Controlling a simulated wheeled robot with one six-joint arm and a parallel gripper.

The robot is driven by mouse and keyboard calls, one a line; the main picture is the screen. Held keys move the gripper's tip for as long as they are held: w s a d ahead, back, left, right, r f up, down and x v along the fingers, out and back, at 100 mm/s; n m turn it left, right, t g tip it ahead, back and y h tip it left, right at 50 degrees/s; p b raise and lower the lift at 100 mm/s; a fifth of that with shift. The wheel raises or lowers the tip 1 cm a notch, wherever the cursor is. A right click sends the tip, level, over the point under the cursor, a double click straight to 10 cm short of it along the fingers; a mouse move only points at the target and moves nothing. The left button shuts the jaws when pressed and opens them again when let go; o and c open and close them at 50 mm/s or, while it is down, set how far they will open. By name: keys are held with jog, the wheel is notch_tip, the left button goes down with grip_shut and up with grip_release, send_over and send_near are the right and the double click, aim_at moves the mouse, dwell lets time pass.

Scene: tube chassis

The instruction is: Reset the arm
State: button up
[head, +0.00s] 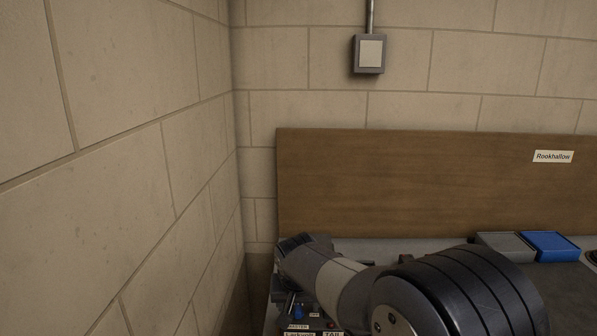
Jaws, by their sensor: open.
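My arm (340,285) shows at the bottom of the head view. A big black rounded joint (455,290) is nearest, and a grey link runs left from it over the bench. No gripper fingers can be made out, so my gripper is not in view.
A bench (360,248) stands against a wooden backboard (400,185) labelled "Rookhallow" (553,157). A small panel with a blue knob (298,312) and labels sits below my arm. A grey box (503,243) and a blue box (550,246) lie at right. A block wall (150,170) is close at left.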

jog(key=shift+v, duration=1.1)
jog(key=shift+r, duration=0.1)
